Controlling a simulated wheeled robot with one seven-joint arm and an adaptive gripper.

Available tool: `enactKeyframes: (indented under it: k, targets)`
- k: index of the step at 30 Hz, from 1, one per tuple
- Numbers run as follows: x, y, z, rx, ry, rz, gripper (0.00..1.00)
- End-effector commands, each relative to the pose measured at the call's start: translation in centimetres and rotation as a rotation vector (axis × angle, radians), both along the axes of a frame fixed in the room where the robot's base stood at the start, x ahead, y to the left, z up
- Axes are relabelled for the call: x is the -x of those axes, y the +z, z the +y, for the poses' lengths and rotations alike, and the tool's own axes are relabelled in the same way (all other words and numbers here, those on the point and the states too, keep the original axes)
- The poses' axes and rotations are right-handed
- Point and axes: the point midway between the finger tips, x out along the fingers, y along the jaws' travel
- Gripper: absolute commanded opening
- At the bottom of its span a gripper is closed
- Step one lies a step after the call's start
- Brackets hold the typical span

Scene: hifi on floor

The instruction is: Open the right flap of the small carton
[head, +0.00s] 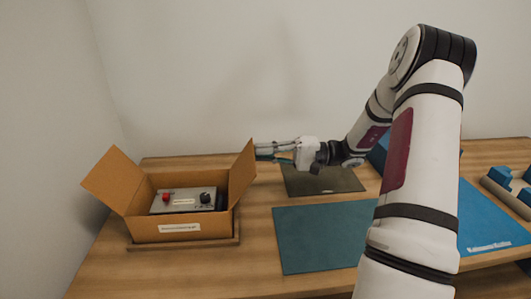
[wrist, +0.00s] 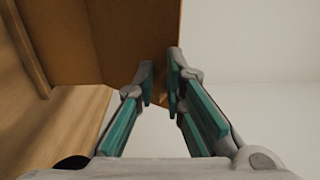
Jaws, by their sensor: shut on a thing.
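The small carton (head: 182,229) is a brown box with a white label on its front wall, standing on the wooden table at the left. Its right flap (head: 243,173) is raised and leans a little outward to the right; in the wrist view the flap (wrist: 137,40) fills the upper middle. Its left flap (head: 112,180) stands out to the left. My gripper (head: 258,152) is at the right flap's outer edge, coming from the right. In the wrist view its green-padded fingers (wrist: 162,78) are shut on the edge of the flap. The exact contact is partly hidden.
A grey device (head: 180,200) with a red button and a black knob sits inside the carton. A dark mat (head: 340,180) and a teal mat (head: 315,248) lie to the right. A blue mat (head: 492,227) and blue blocks (head: 516,184) are at the far right.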

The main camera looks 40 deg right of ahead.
Motion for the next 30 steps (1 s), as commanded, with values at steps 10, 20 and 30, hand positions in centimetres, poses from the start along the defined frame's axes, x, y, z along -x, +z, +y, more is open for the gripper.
enactKeyframes:
  k: [10, 20, 30]
  targets:
    - [-0.04, -1.18, 0.91, 0.01, 0.017, 0.023, 0.27]
    - [0.01, -1.01, 0.73, 0.013, 0.015, 0.02, 0.27]
    - [0.19, -0.93, 0.31, 0.014, 0.012, 0.019, 0.27]
